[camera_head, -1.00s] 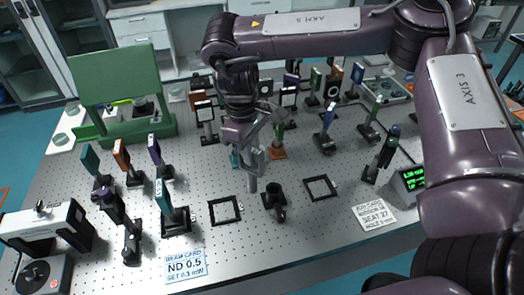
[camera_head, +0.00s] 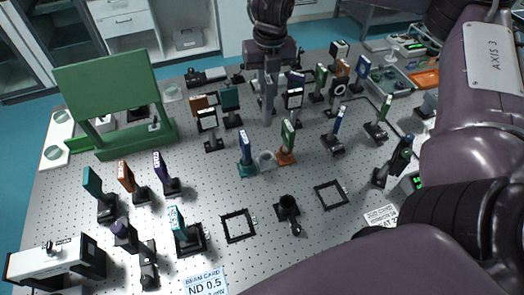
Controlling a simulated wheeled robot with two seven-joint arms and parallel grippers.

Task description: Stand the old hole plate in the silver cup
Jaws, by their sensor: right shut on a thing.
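My right gripper (camera_head: 268,88) is above the far middle of the table, pointing down. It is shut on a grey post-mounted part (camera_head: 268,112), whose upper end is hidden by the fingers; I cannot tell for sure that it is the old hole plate. A small pale grey ring-shaped holder (camera_head: 266,159), which looks like the silver cup, stands nearer, between a blue plate on a teal base (camera_head: 246,152) and a green plate on an orange base (camera_head: 287,145). The held part is beyond this cup and apart from it. My left gripper is not in view.
A black cup on a base (camera_head: 288,208) stands in front, between two black square outlines (camera_head: 238,225) and (camera_head: 331,194). Several plates on posts crowd the far right, among them a dark plate with a pale ring (camera_head: 338,90). A green stand (camera_head: 106,88) is at the left.

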